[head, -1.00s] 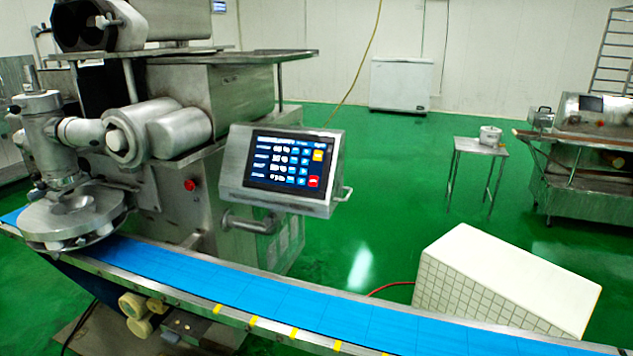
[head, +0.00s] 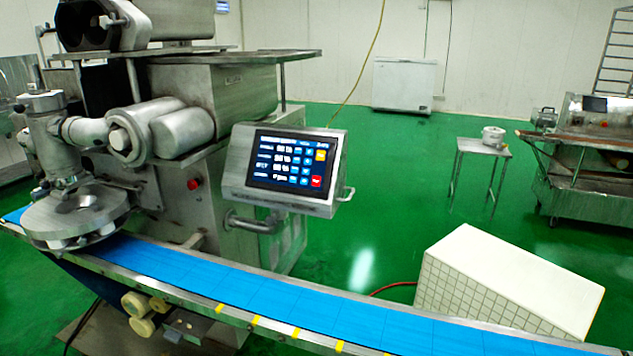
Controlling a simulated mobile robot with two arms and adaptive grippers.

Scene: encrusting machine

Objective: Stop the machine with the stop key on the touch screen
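The touch screen (head: 280,160) is lit, in a tilted metal housing on the front of the encrusting machine (head: 215,95). It shows rows of white figures with small blue keys. At its right side are an orange key (head: 321,155) and, below it, a red key (head: 316,181). The lettering on the keys is too small to read, so I cannot tell by label which is the stop key. Neither of my grippers is in the head view, and nothing covers the screen.
A blue conveyor belt (head: 250,295) with metal rails runs across the front, below the screen. A red round button (head: 193,184) sits on the machine body. A white tiled block (head: 505,285) stands at right. Green floor (head: 390,190) lies open behind it.

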